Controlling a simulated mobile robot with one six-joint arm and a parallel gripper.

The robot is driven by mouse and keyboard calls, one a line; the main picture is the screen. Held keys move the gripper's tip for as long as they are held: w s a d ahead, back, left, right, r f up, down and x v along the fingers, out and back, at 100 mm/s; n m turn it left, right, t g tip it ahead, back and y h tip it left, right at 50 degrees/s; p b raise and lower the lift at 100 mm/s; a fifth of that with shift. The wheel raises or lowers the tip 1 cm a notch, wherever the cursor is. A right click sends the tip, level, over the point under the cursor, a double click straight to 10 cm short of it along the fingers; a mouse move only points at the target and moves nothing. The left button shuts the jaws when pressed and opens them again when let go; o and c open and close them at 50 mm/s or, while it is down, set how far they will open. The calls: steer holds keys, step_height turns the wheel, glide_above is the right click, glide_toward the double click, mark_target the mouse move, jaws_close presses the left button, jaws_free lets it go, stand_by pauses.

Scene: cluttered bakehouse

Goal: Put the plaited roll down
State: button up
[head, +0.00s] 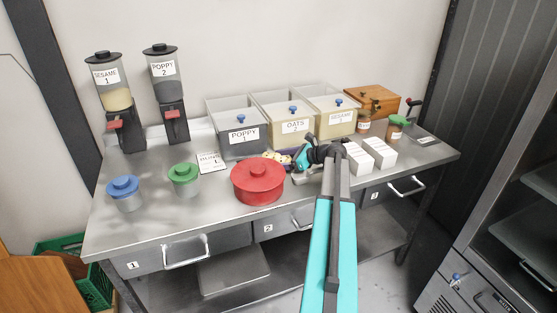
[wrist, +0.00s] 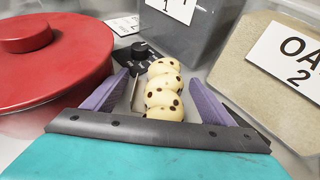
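The plaited roll (wrist: 163,92), pale with dark spots, lies lengthwise between the two purple fingers of my gripper (wrist: 160,98) in the wrist view. A narrow gap shows on each side of it, so the fingers look open around it rather than closed on it. In the head view, the roll (head: 272,156) shows as a small pale patch behind the red lidded pot, left of my gripper (head: 291,157). Its near end is hidden by my gripper's body.
The red pot (head: 258,182) stands close at left. Bins labelled poppy (head: 241,136), oats (head: 294,127) and sesame (head: 341,118) stand behind. White blocks (head: 377,152) lie at right. Blue-lidded (head: 124,187) and green-lidded (head: 184,173) tubs stand at left. The left front tabletop is clear.

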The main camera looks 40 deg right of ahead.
steer(key=shift+r, duration=0.15)
steer(key=b+v, duration=0.1)
steer(key=v, duration=1.1)
steer(key=shift+b, duration=0.4)
steer(key=shift+c, duration=0.4)
